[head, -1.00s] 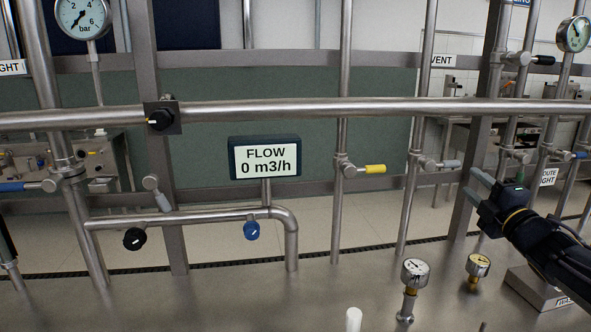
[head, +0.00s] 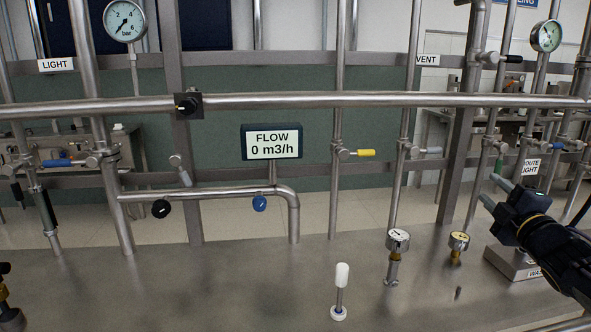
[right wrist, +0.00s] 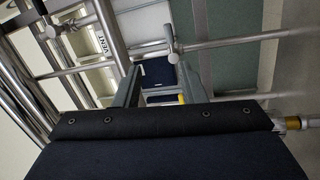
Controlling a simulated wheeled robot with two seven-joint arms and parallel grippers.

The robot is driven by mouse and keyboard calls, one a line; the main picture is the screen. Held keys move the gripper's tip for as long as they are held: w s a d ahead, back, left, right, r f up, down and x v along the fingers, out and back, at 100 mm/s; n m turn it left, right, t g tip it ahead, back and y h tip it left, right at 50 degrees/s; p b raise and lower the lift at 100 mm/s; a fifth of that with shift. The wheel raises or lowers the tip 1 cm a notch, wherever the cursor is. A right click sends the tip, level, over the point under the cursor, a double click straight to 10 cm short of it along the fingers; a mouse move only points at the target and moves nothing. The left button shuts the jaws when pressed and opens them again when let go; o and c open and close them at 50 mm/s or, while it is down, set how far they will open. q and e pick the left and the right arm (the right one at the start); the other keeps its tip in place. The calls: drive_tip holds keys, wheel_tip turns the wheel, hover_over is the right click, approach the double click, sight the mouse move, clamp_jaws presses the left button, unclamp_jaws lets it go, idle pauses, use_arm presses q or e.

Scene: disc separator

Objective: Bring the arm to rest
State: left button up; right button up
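My right gripper (head: 489,188) is at the right side of the head view, in front of the pipes and above the steel deck. Its two grey fingers point up and left and stand apart with nothing between them. In the right wrist view its fingers (right wrist: 158,90) are also spread and empty, with pipework beyond.
A flow display (head: 271,142) reads 0 m3/h. A yellow-handled valve (head: 357,153) and a long horizontal pipe (head: 330,101) stand ahead. Small gauges (head: 398,240) (head: 459,241) and a white-topped post (head: 341,276) rise from the deck (head: 200,285). A box (head: 513,262) sits below my right gripper.

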drive_tip(key=s+a+f+m+g+y, duration=0.1)
drive_tip(key=s+a+f+m+g, duration=0.55)
drive_tip(key=s, duration=0.45)
drive_tip(key=s+a+f+m+g+y, duration=0.1)
drive_tip(key=s+a+f+m+g, duration=0.2)
drive_tip(key=s+a+f+m, duration=0.6)
drive_tip(key=s+a+f+m+g+y, duration=0.1)
drive_tip(key=s+a+f+m+g, duration=0.25)
drive_tip(key=s+f, duration=0.8)
drive_tip(key=s+r+p, duration=0.1)
drive_tip(key=r+p, duration=0.6)
drive_tip(key=r, duration=0.2)
drive_tip(key=s+a+r+g+p, duration=0.1)
drive_tip(key=s+r+p, duration=0.1)
drive_tip(key=r+p, duration=0.6)
drive_tip(key=shift+a+r+n+p, duration=0.25)
drive_tip(key=shift+r+n+p, duration=0.05)
drive_tip(key=shift+r+n, duration=0.15)
drive_tip(key=shift+o, duration=0.3)
